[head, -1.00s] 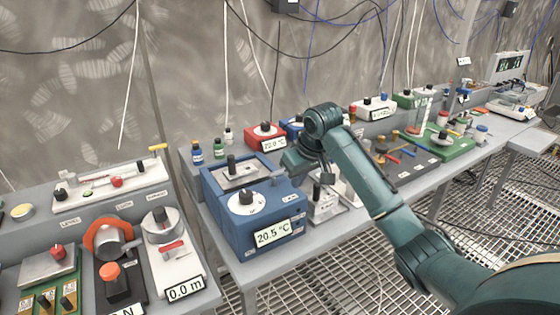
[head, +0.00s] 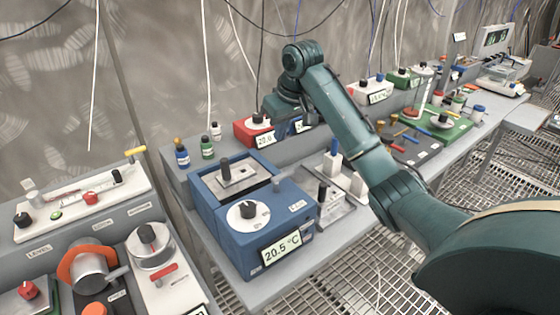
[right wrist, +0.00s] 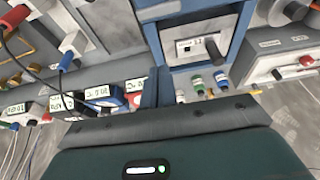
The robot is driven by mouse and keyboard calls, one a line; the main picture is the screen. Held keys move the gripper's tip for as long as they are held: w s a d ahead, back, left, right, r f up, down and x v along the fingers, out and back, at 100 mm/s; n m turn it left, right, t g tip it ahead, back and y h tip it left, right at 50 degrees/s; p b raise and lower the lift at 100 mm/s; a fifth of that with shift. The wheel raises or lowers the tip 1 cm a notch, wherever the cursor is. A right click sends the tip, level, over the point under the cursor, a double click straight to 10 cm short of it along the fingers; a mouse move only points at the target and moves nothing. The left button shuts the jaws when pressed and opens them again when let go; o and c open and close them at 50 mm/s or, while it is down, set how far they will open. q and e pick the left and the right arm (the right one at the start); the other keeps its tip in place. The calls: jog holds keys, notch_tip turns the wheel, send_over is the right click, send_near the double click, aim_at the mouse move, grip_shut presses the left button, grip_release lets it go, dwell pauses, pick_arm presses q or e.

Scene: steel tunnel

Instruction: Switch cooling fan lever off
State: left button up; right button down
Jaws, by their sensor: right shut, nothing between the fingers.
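A blue bath unit (head: 238,246) stands on the grey table, with a black dial on white and a 20.5 °C display (head: 281,249). A small grey upright piece (head: 276,184) sticks up at its top right edge, near a small label (head: 298,206). It may be the fan lever; its label and setting are too small to read. My right gripper (head: 287,110) is shut and empty, above and behind the unit, near the red box, apart from the grey piece. My left gripper is not in view.
A red box (head: 254,130) and small bottles (head: 182,153) stand behind the unit. A grey stand with white blocks (head: 335,165) is close on its right. A second table (head: 128,205) with instruments is at left. Cables hang along the wall.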

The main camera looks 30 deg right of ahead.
jog(key=f, duration=0.3)
jog(key=f+p, duration=0.1)
jog(key=f, duration=0.2)
jog(key=f+p, duration=0.1)
jog(key=f, duration=0.2)
jog(key=shift+w+f, duration=0.25)
jog(key=shift+w, duration=0.05)
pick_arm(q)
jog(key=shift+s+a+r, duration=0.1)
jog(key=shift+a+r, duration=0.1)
pick_arm(e)
jog(key=shift+s, duration=0.65)
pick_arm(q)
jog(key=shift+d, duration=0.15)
pick_arm(e)
jog(key=shift+w+a, duration=0.1)
jog(key=shift+w, duration=0.05)
